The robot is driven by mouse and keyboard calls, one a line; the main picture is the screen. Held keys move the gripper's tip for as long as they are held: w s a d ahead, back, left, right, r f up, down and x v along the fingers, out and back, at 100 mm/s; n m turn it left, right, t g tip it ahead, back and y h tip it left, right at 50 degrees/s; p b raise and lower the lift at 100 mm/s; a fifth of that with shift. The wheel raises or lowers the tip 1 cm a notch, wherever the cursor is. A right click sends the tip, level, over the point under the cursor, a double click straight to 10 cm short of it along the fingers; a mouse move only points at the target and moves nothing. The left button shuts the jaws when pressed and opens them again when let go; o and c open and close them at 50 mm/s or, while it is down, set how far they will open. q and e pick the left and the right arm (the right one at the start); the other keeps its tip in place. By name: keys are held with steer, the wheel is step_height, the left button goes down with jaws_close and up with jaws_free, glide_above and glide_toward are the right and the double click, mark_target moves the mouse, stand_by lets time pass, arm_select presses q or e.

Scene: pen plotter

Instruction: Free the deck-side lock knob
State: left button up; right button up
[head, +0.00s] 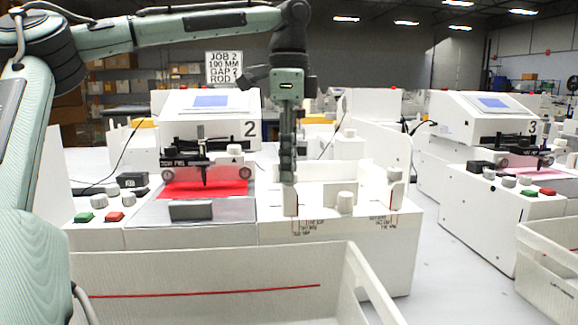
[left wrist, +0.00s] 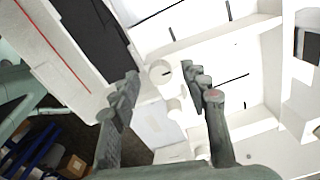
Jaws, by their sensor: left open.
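My left gripper (head: 288,178) points straight down over the left end of the white gap fixture (head: 272,228), beside the grey deck (head: 152,212) of plotter 2. Its fingers are open with nothing held. In the left wrist view a round pale knob (left wrist: 160,72) shows between the fingertips; I cannot tell how far below them it is, and no contact is clear. In the head view a white post (head: 290,203) stands just under the fingers, partly hidden by them. No label marks the deck-side knob.
A white bin (head: 210,262) with a red line stands in front of the fixture. A black block (head: 192,210) sits on the deck, with green (head: 84,217) and red (head: 114,216) buttons to its left. Plotter 3 (head: 480,118) stands to the right across an aisle.

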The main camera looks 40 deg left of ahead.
arm_select(q)
steer(key=shift+f, duration=0.5)
steer(key=shift+c, duration=0.3)
jaws_close()
